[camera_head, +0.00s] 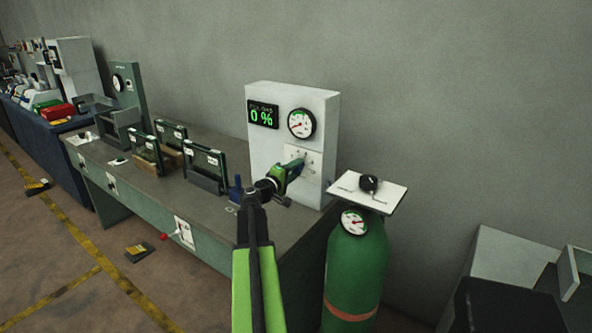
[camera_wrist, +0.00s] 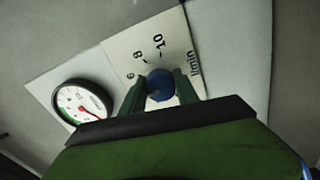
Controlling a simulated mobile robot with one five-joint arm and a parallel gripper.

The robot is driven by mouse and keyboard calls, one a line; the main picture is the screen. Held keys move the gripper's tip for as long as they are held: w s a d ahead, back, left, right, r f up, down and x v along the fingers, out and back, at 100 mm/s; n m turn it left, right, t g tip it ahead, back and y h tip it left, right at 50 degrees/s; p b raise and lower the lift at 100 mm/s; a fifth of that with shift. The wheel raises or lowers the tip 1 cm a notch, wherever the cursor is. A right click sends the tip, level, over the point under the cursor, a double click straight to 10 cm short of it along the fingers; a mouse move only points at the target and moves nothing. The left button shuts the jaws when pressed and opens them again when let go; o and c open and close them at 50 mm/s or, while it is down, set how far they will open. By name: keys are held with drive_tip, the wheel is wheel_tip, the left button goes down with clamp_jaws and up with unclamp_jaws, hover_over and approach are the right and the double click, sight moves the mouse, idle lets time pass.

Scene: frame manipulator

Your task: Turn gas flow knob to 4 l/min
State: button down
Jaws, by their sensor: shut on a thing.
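The gas flow knob (camera_wrist: 160,85) is a round blue knob on a white scale plate in the wrist view. The plate (camera_wrist: 150,45) carries the marks 6, 8 and 10 and the lettering l/min; its lower marks are hidden behind my gripper. My gripper (camera_wrist: 160,90) has a green finger on each side of the knob and is shut on it. In the head view my gripper (camera_head: 292,170) reaches the plate on the white panel box (camera_head: 325,130), and it hides the knob there. The knob's pointer cannot be made out.
A green gas cylinder (camera_head: 355,260) with a black knob (camera_head: 369,183) stands right of the bench (camera_head: 220,215). Several framed stands are on the bench to the left.

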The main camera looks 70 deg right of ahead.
drive_tip(key=shift+s+a+f+n, duration=0.1)
drive_tip(key=shift+n, duration=1.4)
drive_tip(key=c, duration=0.9)
unclamp_jaws()
drive_tip(key=v, duration=1.7)
drive_tip(key=shift+a, duration=0.2)
